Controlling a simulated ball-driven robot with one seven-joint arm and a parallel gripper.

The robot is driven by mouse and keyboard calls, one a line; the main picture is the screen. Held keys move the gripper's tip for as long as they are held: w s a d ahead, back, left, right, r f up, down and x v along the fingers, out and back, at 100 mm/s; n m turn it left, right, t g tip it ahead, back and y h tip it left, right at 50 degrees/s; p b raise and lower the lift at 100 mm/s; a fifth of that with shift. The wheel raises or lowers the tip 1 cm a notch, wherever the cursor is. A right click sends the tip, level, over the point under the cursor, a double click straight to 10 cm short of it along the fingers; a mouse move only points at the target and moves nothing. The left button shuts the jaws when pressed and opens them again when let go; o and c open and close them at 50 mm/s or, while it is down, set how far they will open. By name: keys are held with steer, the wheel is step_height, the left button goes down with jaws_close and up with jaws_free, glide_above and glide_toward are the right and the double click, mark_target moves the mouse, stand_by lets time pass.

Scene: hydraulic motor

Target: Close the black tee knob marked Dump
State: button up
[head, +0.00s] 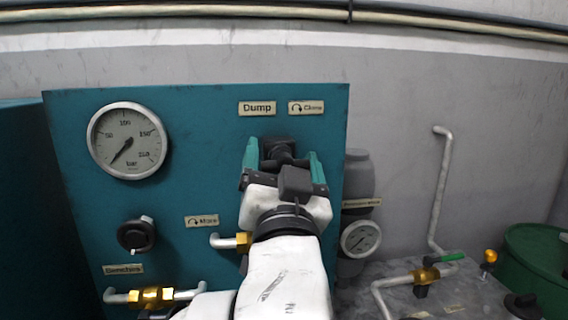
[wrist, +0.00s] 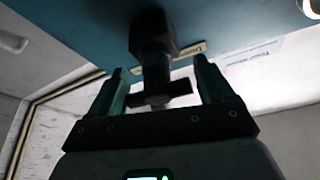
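The black tee knob (head: 279,149) is on the teal panel, below the "Dump" label (head: 257,108). In the wrist view the knob (wrist: 153,45) shows a square block, a round stem and a cross bar (wrist: 160,94) at its end. My gripper (head: 283,152) is in front of the knob, with its teal fingers spread, one on each side. In the wrist view my gripper (wrist: 159,70) is open around the stem and cross bar. Gaps show between the bar and both fingers. My wrist hides the lower part of the knob in the head view.
A label with a curved arrow (head: 306,107) is right of "Dump". A large gauge (head: 127,140) and another black knob (head: 136,235) are on the panel's left. Brass-fitted pipes (head: 152,297) run below. A smaller gauge (head: 361,238) and a pipe with a green handle (head: 452,257) are at right.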

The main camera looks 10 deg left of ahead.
steer(key=shift+o, duration=0.8)
steer(key=shift+s+d+f, duration=0.1)
steer(key=shift+s+f, duration=0.05)
steer(key=shift+f, duration=0.05)
steer(key=b+v, duration=0.3)
steer(key=v, duration=0.7)
steer(key=shift+s, duration=0.15)
steer(key=shift+s, duration=0.1)
